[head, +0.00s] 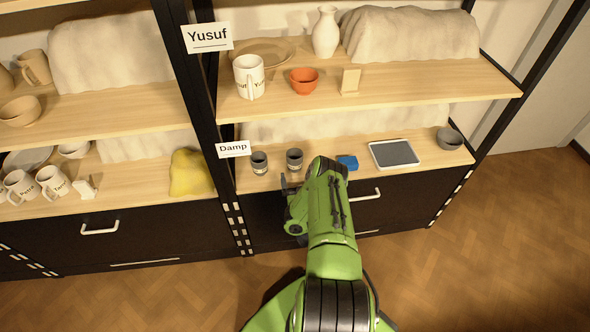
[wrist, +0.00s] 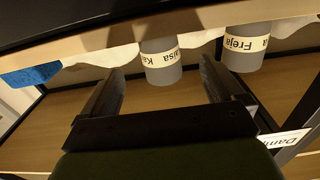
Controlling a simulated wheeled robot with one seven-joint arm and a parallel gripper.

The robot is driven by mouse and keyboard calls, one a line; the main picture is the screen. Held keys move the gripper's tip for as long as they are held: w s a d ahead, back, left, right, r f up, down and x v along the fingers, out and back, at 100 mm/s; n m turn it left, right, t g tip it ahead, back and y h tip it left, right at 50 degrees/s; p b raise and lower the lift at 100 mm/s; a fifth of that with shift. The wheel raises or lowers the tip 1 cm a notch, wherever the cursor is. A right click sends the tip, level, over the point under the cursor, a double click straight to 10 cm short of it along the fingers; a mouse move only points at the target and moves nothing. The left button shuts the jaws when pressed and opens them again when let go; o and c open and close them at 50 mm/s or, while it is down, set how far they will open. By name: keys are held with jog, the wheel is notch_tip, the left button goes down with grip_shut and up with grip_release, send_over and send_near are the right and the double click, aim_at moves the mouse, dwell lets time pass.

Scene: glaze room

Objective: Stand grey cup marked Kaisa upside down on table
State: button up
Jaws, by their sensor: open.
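The grey cup marked Kaisa (head: 295,161) stands upright, mouth up, on the lower shelf behind the Damp label. In the wrist view, which is upside down, the Kaisa cup (wrist: 161,70) lies ahead, between the lines of the two fingers. A similar grey cup marked Freja (head: 259,163) stands to its left in the head view; the Freja cup (wrist: 243,62) is to the right in the wrist view. My gripper (wrist: 162,68) is open and empty, facing the Kaisa cup. In the head view my arm partly hides the gripper. No table is clearly seen.
A blue object (head: 347,162), a framed grey tablet-like panel (head: 394,154) and a grey bowl (head: 449,138) lie right of the cups. A yellow lump (head: 190,173) is left of the post. The upper shelf (head: 420,85) is above. Wooden floor (head: 480,250) is clear.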

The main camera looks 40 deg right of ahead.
aim_at(296, 168)
jog(key=b+x, duration=0.3)
jog(key=x, duration=0.4)
jog(key=shift+w+d+b, duration=0.1)
jog(key=shift+b, duration=0.2)
jog(key=shift+c, duration=0.4)
